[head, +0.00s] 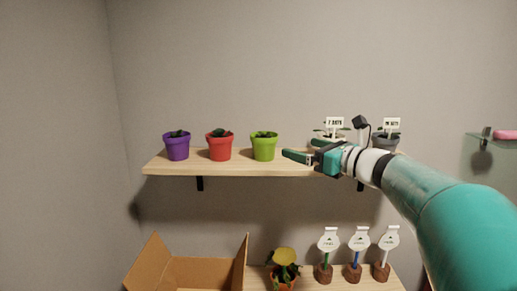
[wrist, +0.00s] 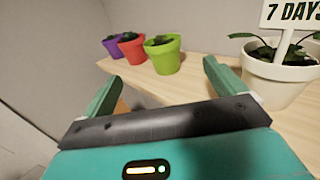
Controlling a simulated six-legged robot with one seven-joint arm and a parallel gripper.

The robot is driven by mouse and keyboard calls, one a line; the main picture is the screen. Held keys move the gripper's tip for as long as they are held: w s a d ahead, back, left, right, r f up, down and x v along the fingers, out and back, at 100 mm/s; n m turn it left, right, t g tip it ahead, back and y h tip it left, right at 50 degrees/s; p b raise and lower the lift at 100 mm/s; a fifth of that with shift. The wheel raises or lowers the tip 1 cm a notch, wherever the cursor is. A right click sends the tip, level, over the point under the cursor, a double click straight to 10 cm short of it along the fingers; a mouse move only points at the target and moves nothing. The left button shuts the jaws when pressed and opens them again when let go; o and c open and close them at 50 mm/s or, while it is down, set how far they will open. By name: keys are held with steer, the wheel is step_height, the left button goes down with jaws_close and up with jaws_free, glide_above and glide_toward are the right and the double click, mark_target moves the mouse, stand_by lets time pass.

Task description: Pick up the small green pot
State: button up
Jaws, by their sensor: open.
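The small green pot (head: 263,149) stands upright on the wooden wall shelf, right of the red pot, with a dark plant in it. It also shows in the wrist view (wrist: 163,58), ahead of and between the spread fingers. My gripper (head: 298,150) is at the right of the green pot in the head view, apart from it. In the wrist view my gripper (wrist: 158,86) is open with nothing between its fingers.
A red pot (head: 219,149) and a purple pot (head: 177,149) stand left on the shelf (head: 230,170). A white pot (wrist: 275,82) with a "7 DAYS" sign is close to my right finger. A grey pot (head: 386,143) stands farther right. Below are an open cardboard box (head: 195,272) and several tagged stands.

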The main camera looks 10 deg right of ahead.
mark_target(274, 139)
steer(key=x, duration=0.8)
steer(key=shift+x, duration=2.8)
steer(key=shift+w+d, duration=0.15)
steer(key=c, duration=1.2)
